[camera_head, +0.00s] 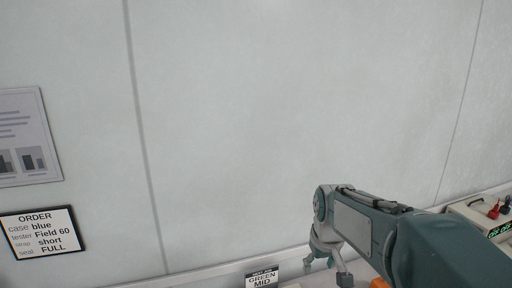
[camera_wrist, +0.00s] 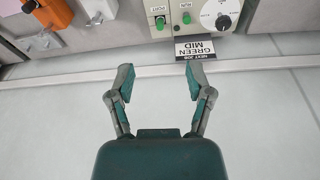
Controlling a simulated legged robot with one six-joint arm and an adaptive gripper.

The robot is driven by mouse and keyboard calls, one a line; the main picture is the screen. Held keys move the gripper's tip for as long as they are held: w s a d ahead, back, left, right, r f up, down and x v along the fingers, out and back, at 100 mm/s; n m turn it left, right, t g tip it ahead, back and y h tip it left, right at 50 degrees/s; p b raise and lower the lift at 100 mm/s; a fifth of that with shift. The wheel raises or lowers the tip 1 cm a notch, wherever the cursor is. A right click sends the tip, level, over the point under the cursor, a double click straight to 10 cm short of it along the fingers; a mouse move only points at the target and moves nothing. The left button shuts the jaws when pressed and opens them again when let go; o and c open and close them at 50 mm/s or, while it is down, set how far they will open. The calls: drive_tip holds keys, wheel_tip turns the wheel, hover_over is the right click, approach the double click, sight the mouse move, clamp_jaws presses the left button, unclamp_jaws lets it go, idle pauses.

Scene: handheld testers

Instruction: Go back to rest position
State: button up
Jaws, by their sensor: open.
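My gripper (camera_wrist: 158,82) shows in the wrist view with its two fingers spread wide apart and nothing between them. In the head view my gripper (camera_head: 332,270) hangs low at the end of my arm, at the bottom edge of the picture. Beyond the fingertips in the wrist view is a grey panel (camera_wrist: 225,35) with green parts and a black dial. A "NEXT JOB GREEN MID" card (camera_wrist: 194,50) sits at its edge, apart from the fingers. The same card (camera_head: 262,278) shows at the bottom of the head view.
An order sign (camera_head: 42,232) reading case blue, Field 60, short, FULL hangs on the pale wall (camera_head: 250,120), below a grey poster (camera_head: 25,135). An orange device (camera_wrist: 55,12) lies at the upper left of the wrist view. Equipment with red and black parts (camera_head: 493,211) stands far right.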

drive_tip(key=s+d+r+m+t, duration=0.1)
drive_tip(key=s+r+m+t, duration=0.1)
drive_tip(key=s, duration=1.8)
drive_tip(key=shift+s+r+t, duration=0.15)
drive_tip(key=shift+s+t, duration=0.15)
drive_tip(key=shift+t, duration=0.3)
idle(0.7)
